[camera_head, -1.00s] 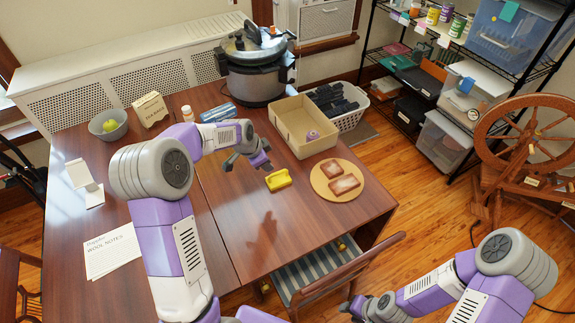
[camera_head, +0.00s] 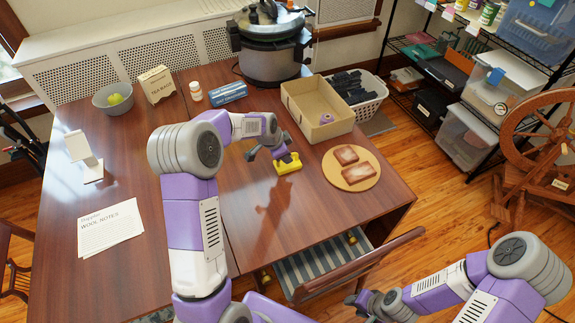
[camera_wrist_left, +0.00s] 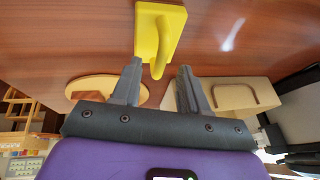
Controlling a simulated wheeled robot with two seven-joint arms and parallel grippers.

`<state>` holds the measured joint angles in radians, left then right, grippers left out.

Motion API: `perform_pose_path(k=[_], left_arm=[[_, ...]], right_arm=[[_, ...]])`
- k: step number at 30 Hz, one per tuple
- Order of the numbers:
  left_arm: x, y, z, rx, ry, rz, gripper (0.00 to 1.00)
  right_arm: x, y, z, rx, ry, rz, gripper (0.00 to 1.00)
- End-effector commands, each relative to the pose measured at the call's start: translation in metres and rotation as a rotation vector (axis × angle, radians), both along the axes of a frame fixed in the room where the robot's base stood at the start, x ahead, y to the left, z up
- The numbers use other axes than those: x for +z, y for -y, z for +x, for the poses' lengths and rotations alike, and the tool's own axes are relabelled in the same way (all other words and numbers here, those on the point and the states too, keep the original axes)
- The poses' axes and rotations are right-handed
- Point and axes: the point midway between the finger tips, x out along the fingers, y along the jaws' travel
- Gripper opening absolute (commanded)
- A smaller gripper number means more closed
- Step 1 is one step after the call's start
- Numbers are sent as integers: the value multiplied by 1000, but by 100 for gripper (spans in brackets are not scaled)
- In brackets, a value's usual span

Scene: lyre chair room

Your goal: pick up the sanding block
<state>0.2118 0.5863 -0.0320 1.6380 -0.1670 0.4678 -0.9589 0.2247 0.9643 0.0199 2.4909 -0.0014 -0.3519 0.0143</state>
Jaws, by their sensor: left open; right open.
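The yellow sanding block (camera_head: 287,164) with a raised handle lies on the brown wooden table, left of the round board. My left gripper (camera_head: 279,160) is at the block in the head view, partly covering it. In the left wrist view the block (camera_wrist_left: 169,32) is just beyond the open fingers (camera_wrist_left: 157,76), with the end of its handle near the gap between the fingertips. I cannot tell whether the fingers touch it. My right gripper (camera_head: 358,302) is open and empty, low beside the chair, away from the block.
A round board (camera_head: 369,182) with two toast-like slices lies right of the block. Behind stand an open cardboard box (camera_head: 341,129), a blue box (camera_head: 228,93) and a large pot (camera_head: 272,62). A chair (camera_head: 350,268) is at the front edge. The table front is clear.

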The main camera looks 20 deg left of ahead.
Motion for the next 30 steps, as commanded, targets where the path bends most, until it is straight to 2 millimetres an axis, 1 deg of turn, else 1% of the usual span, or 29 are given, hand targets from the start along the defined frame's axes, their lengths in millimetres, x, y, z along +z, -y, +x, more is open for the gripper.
perform_pose_path(k=[1, 4, 7, 13, 14, 15, 22, 30], left_arm=[[-11, 2, 3, -1, -3, 0, 44], [-20, 3, 8, 0, -2, 1, 44], [-24, 3, 10, 0, -1, 1, 44], [-23, 3, 10, 0, -1, 1, 44], [-23, 3, 10, 0, -1, 1, 41], [-23, 3, 10, 0, -1, 1, 35], [-23, 3, 10, 0, -1, 1, 0], [-23, 3, 10, 0, 0, 0, 0]], right_arm=[[-5, 0, 0, 0, 0, 0, 43], [-7, 0, 0, 0, 0, 0, 43], [-8, 0, 0, 0, 0, 0, 43], [-7, 0, 0, 0, 0, 0, 43], [-7, 0, 0, 0, 0, 0, 43], [-7, 0, 0, 0, 0, 0, 43], [-7, 0, 0, 0, 0, 0, 43], [-7, 0, 0, 0, 0, 0, 43]])
